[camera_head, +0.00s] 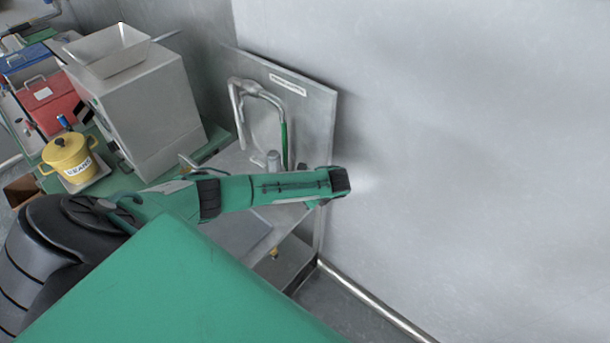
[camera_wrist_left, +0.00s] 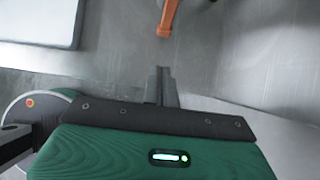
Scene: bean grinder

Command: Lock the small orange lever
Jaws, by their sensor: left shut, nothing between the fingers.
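An orange lever (camera_wrist_left: 168,17) shows at the top edge of the left wrist view, partly cut off by the frame. My left gripper (camera_wrist_left: 162,72) is shut and empty, with its fingertips just below the lever's end in that picture and a visible gap between them. In the head view my green left arm reaches right across the metal stand; its fingers are hidden there. A small yellow-orange part (camera_head: 275,253) shows below the stand's top; I cannot tell if it is the lever. My right gripper is in neither view.
A steel grinder (camera_head: 150,100) with a hopper, a yellow pot (camera_head: 69,154) and a red box (camera_head: 48,100) stand at the left. A metal panel (camera_head: 315,125) with a bent pipe (camera_head: 240,110) rises behind my arm. A grey wall (camera_head: 470,140) fills the right.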

